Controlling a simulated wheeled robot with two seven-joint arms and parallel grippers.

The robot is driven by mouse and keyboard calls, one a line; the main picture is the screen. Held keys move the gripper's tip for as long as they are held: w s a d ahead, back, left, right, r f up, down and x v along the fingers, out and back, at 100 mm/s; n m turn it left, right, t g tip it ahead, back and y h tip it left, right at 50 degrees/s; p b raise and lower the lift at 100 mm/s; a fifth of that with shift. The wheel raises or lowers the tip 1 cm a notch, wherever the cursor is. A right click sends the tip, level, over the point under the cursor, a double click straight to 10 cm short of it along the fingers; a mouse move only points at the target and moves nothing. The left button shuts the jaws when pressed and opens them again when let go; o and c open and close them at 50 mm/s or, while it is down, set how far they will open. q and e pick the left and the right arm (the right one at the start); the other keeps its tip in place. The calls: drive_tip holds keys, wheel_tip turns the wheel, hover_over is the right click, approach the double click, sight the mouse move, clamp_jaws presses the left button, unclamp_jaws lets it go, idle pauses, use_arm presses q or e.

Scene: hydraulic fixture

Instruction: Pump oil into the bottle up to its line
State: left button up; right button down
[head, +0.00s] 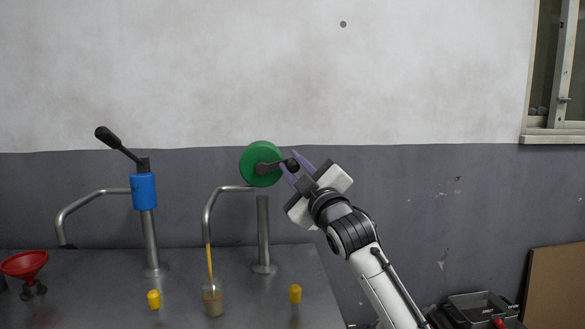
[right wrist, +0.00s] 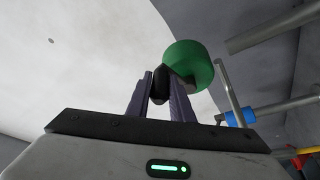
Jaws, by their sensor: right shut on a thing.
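A green crank wheel (head: 258,160) sits at the top of a grey pump post (head: 264,232), with a dark crank on its face. My right gripper (head: 288,168) is shut on the black crank knob, which the right wrist view also shows between its fingers (right wrist: 160,90). A bent metal spout (head: 208,220) runs from this pump. A yellow-amber stream of oil (head: 210,262) falls from it into a small clear bottle (head: 213,300) on the metal table. The bottle holds some brownish content; its line is too small to make out. My left gripper is not in view.
A blue pump (head: 144,190) with a black lever and its own spout stands to the left. Yellow caps (head: 153,299) (head: 295,293) stand on the metal table (head: 110,290). A red funnel (head: 24,264) is at the far left. A dark toolbox (head: 478,308) lies at the lower right.

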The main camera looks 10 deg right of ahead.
drive_tip(key=shift+d+f+m+t+h+b, duration=0.1)
drive_tip(key=shift+f+m+t+h+b, duration=0.3)
drive_tip(key=shift+m, duration=0.5)
drive_tip(key=shift+f+m, duration=0.15)
drive_tip(key=shift+m, duration=0.15)
drive_tip(key=c, duration=1.6)
unclamp_jaws()
drive_tip(key=shift+o, duration=0.2)
drive_tip(key=v, duration=1)
drive_tip(key=shift+b, duration=0.45)
drive_tip(key=shift+s, duration=0.15)
